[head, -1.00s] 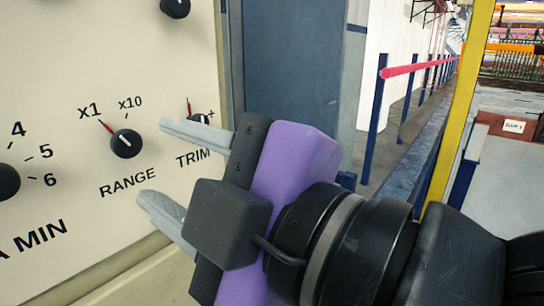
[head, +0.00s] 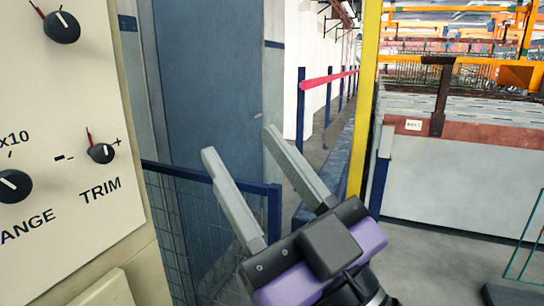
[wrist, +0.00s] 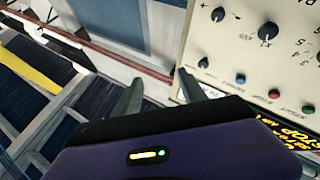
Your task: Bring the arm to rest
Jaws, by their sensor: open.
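My gripper (head: 268,182) is open and empty in the head view, with its two grey fingers apart and pointing up and to the left. It is in free air to the right of the cream control panel (head: 95,235), clear of it. In the wrist view my gripper (wrist: 160,85) also shows with its fingers apart and nothing between them. The panel (wrist: 225,55) lies at the upper right there.
The panel carries a TRIM knob (head: 101,153) and a RANGE knob (head: 14,186). Behind stand a blue door (head: 208,100), a blue mesh fence (head: 215,181) and a yellow post (head: 365,100). A grey tank (head: 460,185) stands right, with open floor before it.

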